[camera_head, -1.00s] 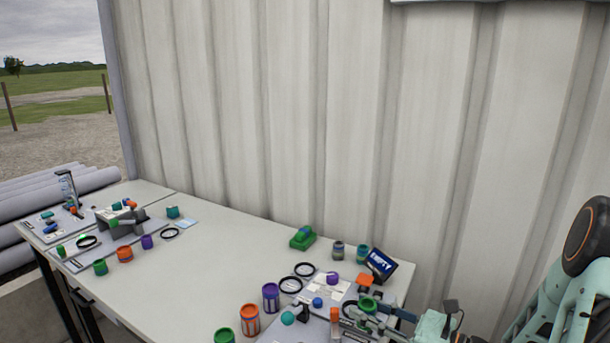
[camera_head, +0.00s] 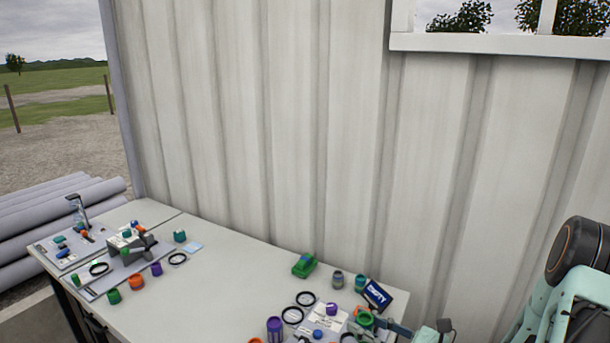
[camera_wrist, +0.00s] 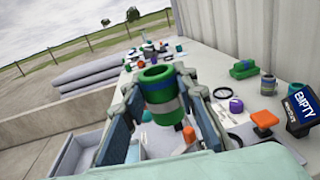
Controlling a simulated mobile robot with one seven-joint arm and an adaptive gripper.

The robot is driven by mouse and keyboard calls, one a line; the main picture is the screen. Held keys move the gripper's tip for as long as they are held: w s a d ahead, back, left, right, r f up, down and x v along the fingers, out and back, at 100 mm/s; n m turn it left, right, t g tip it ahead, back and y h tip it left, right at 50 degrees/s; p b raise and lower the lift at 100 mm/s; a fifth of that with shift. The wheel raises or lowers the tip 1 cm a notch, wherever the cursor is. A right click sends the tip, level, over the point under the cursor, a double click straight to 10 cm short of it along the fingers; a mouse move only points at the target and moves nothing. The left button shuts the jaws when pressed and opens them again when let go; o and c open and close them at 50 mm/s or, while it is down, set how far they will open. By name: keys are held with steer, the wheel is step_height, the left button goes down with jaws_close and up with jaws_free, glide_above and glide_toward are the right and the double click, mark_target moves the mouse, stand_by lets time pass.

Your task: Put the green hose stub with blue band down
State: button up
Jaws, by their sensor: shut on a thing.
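The green hose stub with blue band (camera_wrist: 161,88) is held in my gripper (camera_wrist: 160,94), with a finger on each side of it in the wrist view. Its open end faces up, tilted a little, and a blue band runs round its middle. In the head view the green stub (camera_head: 364,318) shows near the lower edge, in front of the EMPTY sign, with my gripper partly cut off by the frame. It appears held above the table (camera_head: 225,290). The wrist view does not show clearly what lies directly under it.
The blue EMPTY sign (camera_head: 377,295), two small jars (camera_head: 337,280) and a green block (camera_head: 304,265) stand near the wall. Black rings (camera_head: 292,315) and a purple can (camera_head: 274,328) are left of the stub. The table's middle is mostly bare. A fixture board (camera_head: 122,268) is farther left.

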steer(key=shift+w+a+r+m+t+h, duration=0.1)
steer(key=shift+a+r+m+t+h, duration=0.05)
steer(key=shift+m+t+h, duration=0.3)
steer(key=shift+w+a+r+m+t+h, duration=0.15)
steer(key=shift+m+t+h, duration=0.2)
steer(key=shift+t, duration=0.2)
steer(key=shift+s+m+t+h, duration=0.1)
steer(key=shift+m+t+h, duration=0.4)
steer(key=shift+h, duration=0.1)
steer(key=shift+s+d+f+m+t+h, duration=0.2)
steer(key=shift+m+t+h, duration=0.3)
steer(key=shift+h, duration=0.25)
steer(key=shift+s+d+f+m+t+h, duration=0.1)
steer(key=shift+d+f+m+t+h, duration=0.1)
steer(key=shift+m+t+h, duration=0.35)
steer(key=shift+w, duration=0.1)
